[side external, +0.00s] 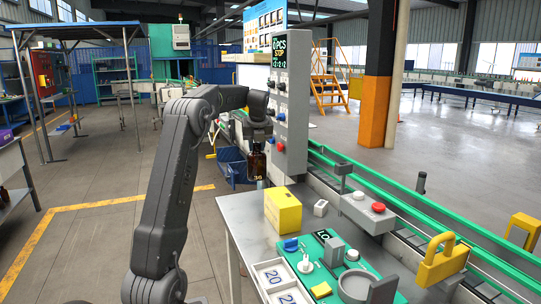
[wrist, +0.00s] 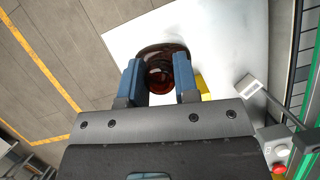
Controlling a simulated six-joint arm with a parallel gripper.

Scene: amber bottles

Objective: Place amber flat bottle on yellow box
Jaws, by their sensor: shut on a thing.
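The amber flat bottle (side external: 257,165) is dark brown with a 36 on its front and hangs upright in my gripper (side external: 257,141). In the wrist view, the two blue fingers (wrist: 159,82) are shut on either side of the bottle (wrist: 160,54), seen from above. The yellow box (side external: 283,211) stands on the table (side external: 244,212), nearer the side camera and lower than the bottle. In the wrist view, only a strip of the yellow box (wrist: 203,84) shows beside the right finger; the rest is hidden behind my gripper.
A small grey-white block (side external: 320,208) stands right of the yellow box. A grey control panel (side external: 292,95) rises just right of the bottle. A green board (side external: 326,262) with several parts and a number tray (side external: 277,279) lie at the table's front.

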